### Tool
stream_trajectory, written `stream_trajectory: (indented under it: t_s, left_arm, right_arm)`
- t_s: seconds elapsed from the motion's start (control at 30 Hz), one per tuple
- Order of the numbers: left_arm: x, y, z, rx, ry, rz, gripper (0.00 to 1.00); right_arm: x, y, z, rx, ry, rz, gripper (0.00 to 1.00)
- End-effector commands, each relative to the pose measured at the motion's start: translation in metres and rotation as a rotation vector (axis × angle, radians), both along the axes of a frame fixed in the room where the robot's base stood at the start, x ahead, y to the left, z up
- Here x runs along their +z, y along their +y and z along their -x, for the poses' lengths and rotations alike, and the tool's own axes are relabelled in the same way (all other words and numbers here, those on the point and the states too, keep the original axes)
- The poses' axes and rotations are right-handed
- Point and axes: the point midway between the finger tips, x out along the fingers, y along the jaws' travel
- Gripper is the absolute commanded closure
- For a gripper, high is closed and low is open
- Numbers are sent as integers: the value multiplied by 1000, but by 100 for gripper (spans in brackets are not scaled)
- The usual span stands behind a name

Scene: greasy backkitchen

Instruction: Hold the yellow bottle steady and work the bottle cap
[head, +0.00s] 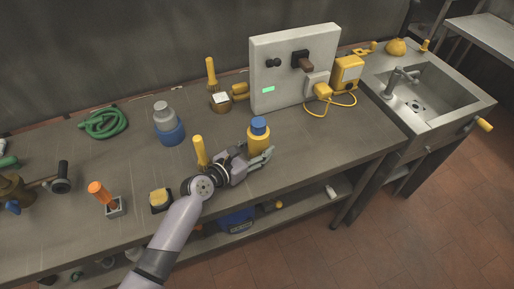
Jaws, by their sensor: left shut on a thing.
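The yellow bottle (257,143) stands upright on the steel bench, near its front edge. A blue bottle cap (259,126) sits on its top. My left gripper (262,160) reaches in from the left and is shut on the lower part of the bottle, its fingers hiding some of the yellow side. My right gripper is not in view.
A white panel box (294,70) with a yellow plug and cord stands behind the bottle. A grey and blue container (169,125) and a yellow-handled tool (200,152) stand to the left. A sink (433,98) lies at the right. The bench right of the bottle is clear.

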Motion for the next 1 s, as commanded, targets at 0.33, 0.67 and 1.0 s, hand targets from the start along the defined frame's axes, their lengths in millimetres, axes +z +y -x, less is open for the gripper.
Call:
stream_trajectory:
  t_s: [0.33, 0.67, 1.0]
  left_arm:
    - [0, 0, 0, 0, 0, 0, 91]
    - [-1, 0, 0, 0, 0, 0, 96]
    - [-3, 0, 1, -1, 2, -2, 96]
  right_arm:
    - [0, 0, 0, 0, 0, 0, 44]
    - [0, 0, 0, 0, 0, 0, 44]
    - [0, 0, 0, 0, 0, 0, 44]
